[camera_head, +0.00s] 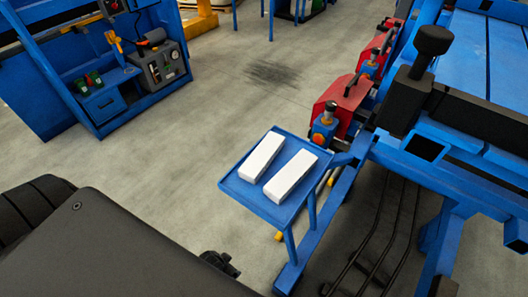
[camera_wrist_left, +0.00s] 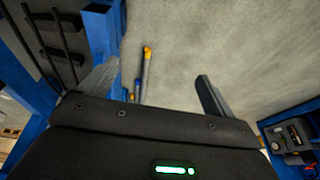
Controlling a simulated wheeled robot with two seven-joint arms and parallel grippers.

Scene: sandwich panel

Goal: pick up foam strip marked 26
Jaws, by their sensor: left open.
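Two white foam strips lie side by side on a small blue tray (camera_head: 240,190) in the head view. One is the left strip (camera_head: 262,156), the other the right strip (camera_head: 290,176). No number is legible on either, so I cannot tell which is 26. Neither strip can be made out in that view. My right gripper is not in view.
The tray is beside a blue bench frame (camera_head: 450,150) with red clamps (camera_head: 345,97) and a black knob (camera_head: 432,42). A blue cabinet (camera_head: 110,100) with tools stands at upper left. The grey floor (camera_head: 215,100) between them is open.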

